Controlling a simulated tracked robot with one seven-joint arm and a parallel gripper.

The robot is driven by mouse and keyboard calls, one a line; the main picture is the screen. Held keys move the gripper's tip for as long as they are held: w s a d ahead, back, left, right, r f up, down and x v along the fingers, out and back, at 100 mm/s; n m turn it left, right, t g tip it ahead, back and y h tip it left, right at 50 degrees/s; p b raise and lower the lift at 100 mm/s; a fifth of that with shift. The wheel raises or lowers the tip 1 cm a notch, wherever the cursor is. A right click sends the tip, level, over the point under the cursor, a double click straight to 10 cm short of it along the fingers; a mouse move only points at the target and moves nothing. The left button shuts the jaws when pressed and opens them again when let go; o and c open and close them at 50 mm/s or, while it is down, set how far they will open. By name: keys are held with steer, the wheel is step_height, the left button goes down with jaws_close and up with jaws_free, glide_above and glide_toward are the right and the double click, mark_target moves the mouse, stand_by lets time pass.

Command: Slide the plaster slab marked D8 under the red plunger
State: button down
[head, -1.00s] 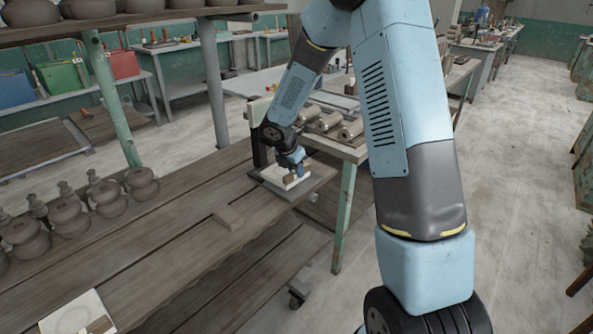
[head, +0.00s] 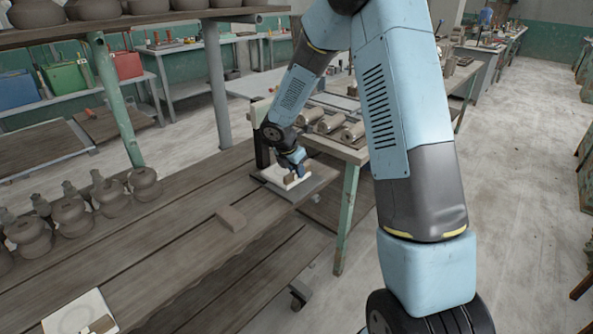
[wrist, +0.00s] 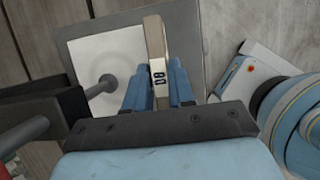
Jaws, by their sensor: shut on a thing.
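My gripper (wrist: 159,86) is shut on the tan upright grip (wrist: 155,40) of a white plaster slab (wrist: 105,52); the grip's end reads D8. In the head view the slab (head: 272,174) lies at the bench's far end, with my gripper (head: 296,172) at its right side. A grey plunger foot (wrist: 106,84) on a rod overlaps the slab's lower part in the wrist view, left of my fingers. I cannot tell whether it touches the slab. A grey plate (wrist: 78,24) lies under the slab.
Several clay pots (head: 72,215) stand at left, and another white slab (head: 75,312) lies at lower left.

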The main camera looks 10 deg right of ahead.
steer(key=c, duration=0.9)
jaws_free()
steer(key=shift+w+a+r, duration=0.15)
steer(key=shift+w, duration=0.05)
steer(key=v, duration=1.3)
steer(key=s+d+r+m, duration=0.4)
steer(key=s+r+m, duration=0.2)
steer(key=s+r, duration=0.1)
steer(key=s+d+r+m+t+y, duration=0.1)
steer(key=s+d+r+m, duration=0.1)
steer(key=s+m, duration=0.4)
steer(key=s+d+r+m+t+y, duration=0.1)
steer(key=s+r+m, duration=0.3)
steer(key=s, duration=0.7)
steer(key=s+d+r+m+y, duration=0.1)
steer(key=s+d+r+m, duration=0.2)
steer(key=s+m, duration=0.6)
steer(key=shift+s+t+y, duration=0.25)
steer(key=shift+t+y, duration=0.05)
steer(key=shift+t, duration=0.1)
